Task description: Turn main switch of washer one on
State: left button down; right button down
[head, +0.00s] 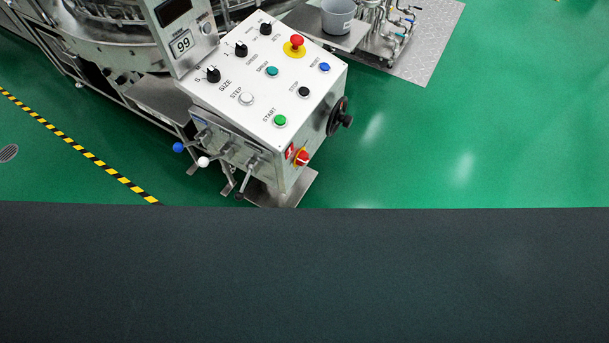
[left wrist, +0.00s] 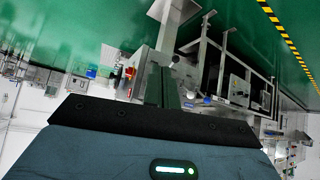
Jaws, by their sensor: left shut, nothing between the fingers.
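The main switch (head: 302,157) is a red rotary knob on a yellow plate, low on the front of the washer's white control box (head: 262,85). A small red-and-white label sits just left of it. The switch also shows small and red in the left wrist view (left wrist: 129,72), left of my fingers; its exact knob angle is too small to tell. My left gripper (left wrist: 163,68) is shut and empty, its dark fingers pointing toward the control box, apart from the switch as far as I can see. Neither gripper shows in the head view.
The box top carries a red emergency button (head: 296,41), a green start button (head: 280,120) and several black knobs. A black handwheel (head: 339,117) juts from its right side. Levers with blue and white balls (head: 203,161) stick out at left. Green floor (head: 450,150) is clear at right.

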aim_at(302, 159)
jog(key=i+l+u, duration=0.2)
jog(key=l, duration=0.55)
jog(key=k+l+u, duration=0.2)
jog(key=l, duration=0.5)
jog(key=i+l+u, duration=0.2)
jog(key=l, duration=0.55)
jog(key=k+l+u, duration=0.15)
jog(key=l, duration=0.55)
jog(key=k+l+u, duration=0.2)
jog(key=l, duration=0.55)
